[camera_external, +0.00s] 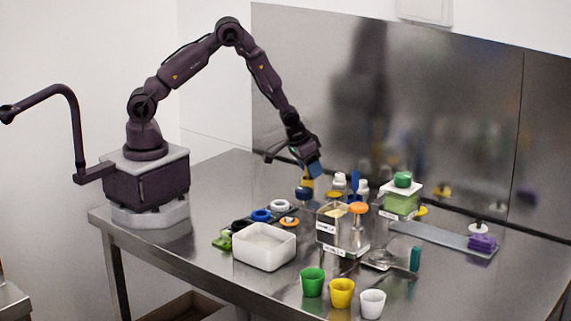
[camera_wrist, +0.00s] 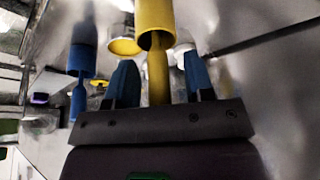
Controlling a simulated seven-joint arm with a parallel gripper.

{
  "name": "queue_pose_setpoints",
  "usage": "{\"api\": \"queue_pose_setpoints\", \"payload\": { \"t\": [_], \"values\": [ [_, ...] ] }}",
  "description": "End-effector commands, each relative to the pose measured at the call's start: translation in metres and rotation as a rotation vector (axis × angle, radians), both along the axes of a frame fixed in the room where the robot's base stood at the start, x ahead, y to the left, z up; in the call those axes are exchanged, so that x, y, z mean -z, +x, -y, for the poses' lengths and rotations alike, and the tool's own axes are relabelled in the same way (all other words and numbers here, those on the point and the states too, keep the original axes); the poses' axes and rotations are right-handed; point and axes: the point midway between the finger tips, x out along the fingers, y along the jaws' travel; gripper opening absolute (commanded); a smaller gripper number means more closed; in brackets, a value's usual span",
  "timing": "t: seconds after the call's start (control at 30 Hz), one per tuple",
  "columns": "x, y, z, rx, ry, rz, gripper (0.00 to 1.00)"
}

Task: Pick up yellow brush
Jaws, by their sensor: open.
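The yellow brush (camera_wrist: 157,80) shows in the wrist view as a thin yellow shaft with a wider hollow-looking cylinder at its far end. The shaft lies between the two blue fingertips of my gripper (camera_wrist: 161,82), with space on both sides. In the external view my gripper (camera_external: 310,166) points down over the back of the table, and a yellow part of the brush (camera_external: 307,184) shows just below the blue fingertip. My gripper is open and not closed on the brush. The brush's lower end is hidden among other objects in the external view.
A blue brush-like tool (camera_wrist: 80,70) stands left of the fingers. White bottles (camera_external: 340,180) stand close to the right of the gripper. A white tray (camera_external: 266,262), clear bins, and green (camera_external: 313,282), yellow (camera_external: 342,293) and white (camera_external: 373,303) cups stand nearer the front. The table's left side is clear.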

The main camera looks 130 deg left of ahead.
Motion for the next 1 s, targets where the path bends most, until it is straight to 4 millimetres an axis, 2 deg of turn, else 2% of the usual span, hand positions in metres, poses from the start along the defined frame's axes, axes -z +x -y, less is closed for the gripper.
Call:
{"api": "queue_pose_setpoints", "payload": {
  "t": [0.1,0.3,0.67,0.77,1.0],
  "values": [
    [0.0,0.0,0.0,0.0,0.0,0.0,0.46],
    [0.0,0.0,0.0,0.0,0.0,0.0,0.0],
    [-0.006,0.0,0.0,0.0,0.002,0.001,0.0],
    [-0.02,0.0,0.0,-0.001,0.003,0.003,0.0],
    [-0.07,0.001,0.0,-0.001,0.004,0.003,0.0]
  ]
}}
